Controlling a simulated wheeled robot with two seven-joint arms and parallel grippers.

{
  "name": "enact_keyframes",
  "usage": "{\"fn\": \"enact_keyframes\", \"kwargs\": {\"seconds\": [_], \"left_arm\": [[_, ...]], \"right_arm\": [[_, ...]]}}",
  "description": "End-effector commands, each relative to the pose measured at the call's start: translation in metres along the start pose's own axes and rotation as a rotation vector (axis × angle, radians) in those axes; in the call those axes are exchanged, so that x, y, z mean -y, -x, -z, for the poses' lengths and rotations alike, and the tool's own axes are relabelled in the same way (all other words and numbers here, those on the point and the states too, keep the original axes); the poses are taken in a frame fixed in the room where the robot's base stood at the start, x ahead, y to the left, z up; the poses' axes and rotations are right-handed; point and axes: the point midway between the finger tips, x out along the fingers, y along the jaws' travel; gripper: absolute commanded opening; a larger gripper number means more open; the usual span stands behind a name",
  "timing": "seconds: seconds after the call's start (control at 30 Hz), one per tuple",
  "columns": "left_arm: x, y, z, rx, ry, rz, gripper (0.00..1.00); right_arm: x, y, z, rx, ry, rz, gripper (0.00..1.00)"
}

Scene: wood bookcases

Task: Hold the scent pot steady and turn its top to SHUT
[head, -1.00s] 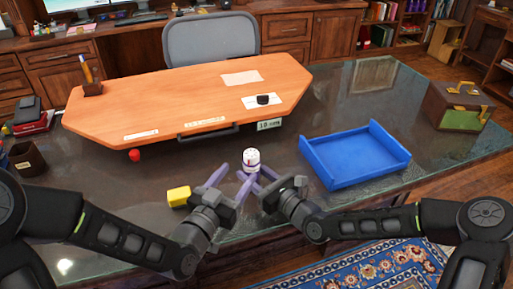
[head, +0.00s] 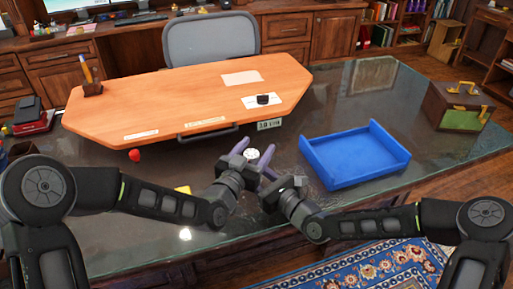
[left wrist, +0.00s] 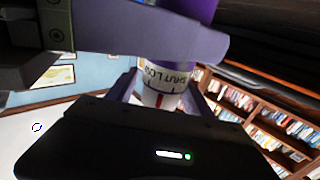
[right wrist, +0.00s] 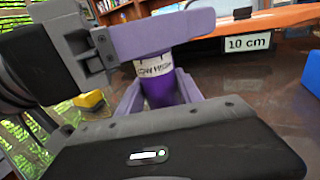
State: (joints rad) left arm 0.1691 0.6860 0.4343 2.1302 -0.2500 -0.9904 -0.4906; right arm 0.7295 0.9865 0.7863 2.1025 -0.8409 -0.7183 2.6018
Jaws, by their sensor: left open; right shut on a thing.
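Dark lettering on the top reads SHUT and LOW in the left wrist view (left wrist: 165,75), with a red mark below. My right gripper (right wrist: 160,90) is shut on the purple body. My left gripper (head: 252,150) is open, its fingers on either side of the white top. One left finger crosses above the top in the right wrist view. The pot's lower part is hidden by my grippers in the head view.
A blue tray (head: 356,155) is to the right. An orange board (head: 190,95) with a handle and a 10 cm label (head: 270,125) lies behind. A red ball (head: 134,155) is left; a yellow block (head: 182,190) is partly hidden by my left arm.

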Motion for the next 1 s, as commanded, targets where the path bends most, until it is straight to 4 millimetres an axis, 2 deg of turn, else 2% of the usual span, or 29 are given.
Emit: {"fn": "enact_keyframes", "kwargs": {"seconds": [0.33, 1.0], "left_arm": [[-0.0001, -0.0041, -0.0001, 0.0, 0.0, 0.0, 0.59], [-0.0001, -0.0038, -0.0001, 0.0, 0.0, 0.0, 0.04]], "right_arm": [[0.0, -0.0001, -0.0003, 0.001, 0.0, 0.0, 0.0], [0.0001, -0.0001, -0.0004, 0.001, 0.0, 0.0, 0.0]]}}
